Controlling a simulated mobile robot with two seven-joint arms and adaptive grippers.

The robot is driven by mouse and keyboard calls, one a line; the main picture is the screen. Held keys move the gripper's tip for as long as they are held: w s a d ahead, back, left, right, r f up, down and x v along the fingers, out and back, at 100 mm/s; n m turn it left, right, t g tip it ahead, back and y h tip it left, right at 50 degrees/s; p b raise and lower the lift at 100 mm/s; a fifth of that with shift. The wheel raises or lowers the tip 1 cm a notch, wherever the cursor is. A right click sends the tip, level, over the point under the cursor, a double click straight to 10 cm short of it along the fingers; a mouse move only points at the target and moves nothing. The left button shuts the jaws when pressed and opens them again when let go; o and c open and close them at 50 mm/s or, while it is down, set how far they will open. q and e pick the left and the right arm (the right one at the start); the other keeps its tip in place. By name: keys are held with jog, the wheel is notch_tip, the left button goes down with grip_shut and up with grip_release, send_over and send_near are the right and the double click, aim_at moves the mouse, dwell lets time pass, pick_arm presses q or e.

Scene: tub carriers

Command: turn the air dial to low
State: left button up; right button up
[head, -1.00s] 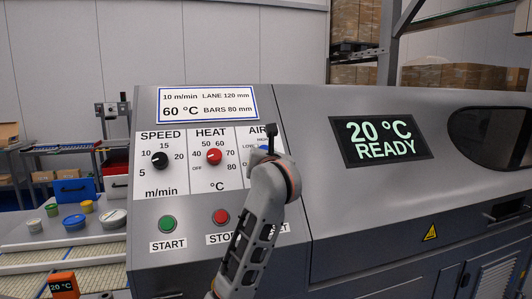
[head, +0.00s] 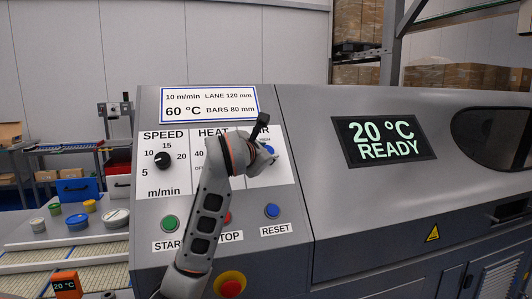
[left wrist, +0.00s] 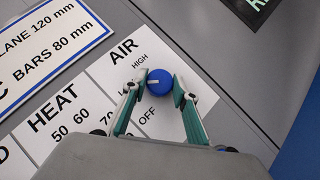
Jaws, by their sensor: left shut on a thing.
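The air dial is a round blue knob on the sloping panel, seen in the left wrist view (left wrist: 160,86) and partly in the head view (head: 268,149). A small pale mark on it points left in the left wrist view, toward one fingertip. The words HIGH and OFF show beside the dial; I cannot read a LOW label there. My left gripper (left wrist: 158,91) has one finger on each side of the dial and is shut on it. In the head view the left gripper (head: 266,158) reaches the panel from the left. My right gripper is not in view.
The speed dial (head: 162,160) is left of my arm, which covers the heat dial. The green start button (head: 170,223), blue reset button (head: 272,211) and a red-and-yellow knob (head: 230,285) sit lower. A display (head: 385,137) reads 20 °C READY.

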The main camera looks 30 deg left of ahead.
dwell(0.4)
pick_arm(q)
jog(key=o, duration=1.1)
jog(key=shift+s, duration=0.1)
jog(key=v, duration=1.2)
